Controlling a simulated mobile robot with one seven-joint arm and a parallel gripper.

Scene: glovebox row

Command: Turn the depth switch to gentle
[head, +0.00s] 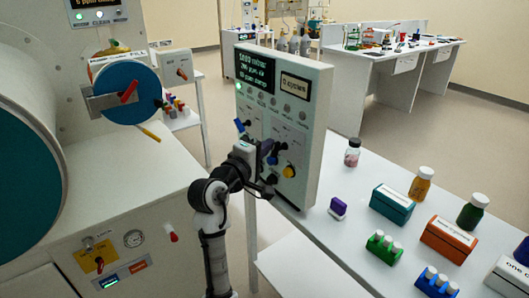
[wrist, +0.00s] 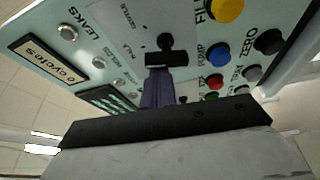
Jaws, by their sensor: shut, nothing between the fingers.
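The depth switch (wrist: 166,52) is a black knob with a bar-shaped handle on the pale control panel. In the wrist view the word GENTLE and a smaller label stand to its left. The bar lies roughly level across that picture. My gripper (wrist: 158,88) is shut and empty, with its fingertips just below the bar; whether they touch it I cannot tell. In the head view my gripper (head: 267,153) is close to the front of the control panel (head: 308,135). It hides the switch there.
A yellow button (wrist: 226,9), a blue button (wrist: 217,55) and a black knob (wrist: 268,42) sit close to the right of the switch. A white table (head: 345,228) with bottles and boxes stands right of the panel. A large glovebox (head: 110,165) is on the left.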

